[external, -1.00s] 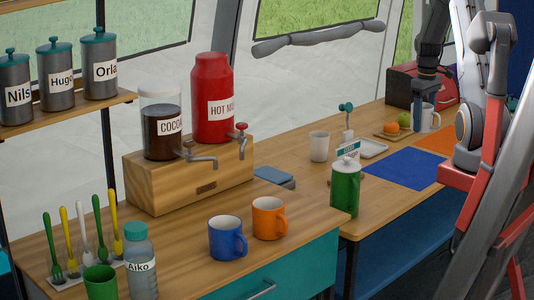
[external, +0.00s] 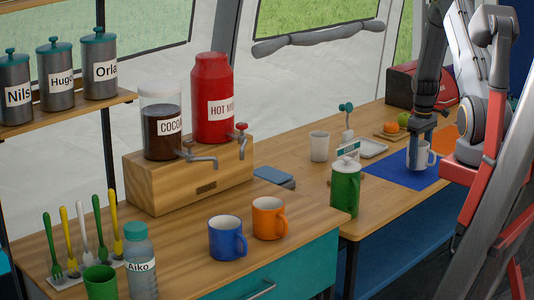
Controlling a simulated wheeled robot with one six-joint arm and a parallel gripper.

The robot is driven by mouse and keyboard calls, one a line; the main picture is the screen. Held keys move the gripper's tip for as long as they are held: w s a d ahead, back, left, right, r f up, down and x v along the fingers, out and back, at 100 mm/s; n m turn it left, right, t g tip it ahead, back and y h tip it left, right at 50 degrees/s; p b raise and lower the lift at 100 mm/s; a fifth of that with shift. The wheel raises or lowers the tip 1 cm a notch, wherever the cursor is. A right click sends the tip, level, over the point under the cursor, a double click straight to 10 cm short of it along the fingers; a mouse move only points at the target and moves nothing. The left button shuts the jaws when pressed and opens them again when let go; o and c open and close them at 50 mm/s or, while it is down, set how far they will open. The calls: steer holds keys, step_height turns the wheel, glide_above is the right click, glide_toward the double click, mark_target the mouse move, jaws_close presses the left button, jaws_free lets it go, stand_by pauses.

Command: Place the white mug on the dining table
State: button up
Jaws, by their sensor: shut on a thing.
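The white mug (external: 425,158) is upright in my gripper (external: 414,148), with its handle to the right. My gripper points down from above and is shut on the mug's wall. The mug is at the right part of the blue mat (external: 388,171) on the wooden dining table (external: 315,180). I cannot tell whether its base touches the mat. The fingertips are partly hidden by the mug.
A white cup (external: 319,146), a green pot (external: 345,188) and a white tray (external: 372,149) stand left of the mat. A board with food (external: 391,131) lies behind it. Blue (external: 227,238) and orange (external: 269,218) mugs stand on the front counter.

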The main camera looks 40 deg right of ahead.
steer(key=shift+f, duration=0.85)
steer(key=shift+f, duration=0.2)
steer(key=o, duration=1.1)
step_height(320, 180, up, 12)
steer(key=b, duration=0.2)
steer(key=shift+r, duration=0.25)
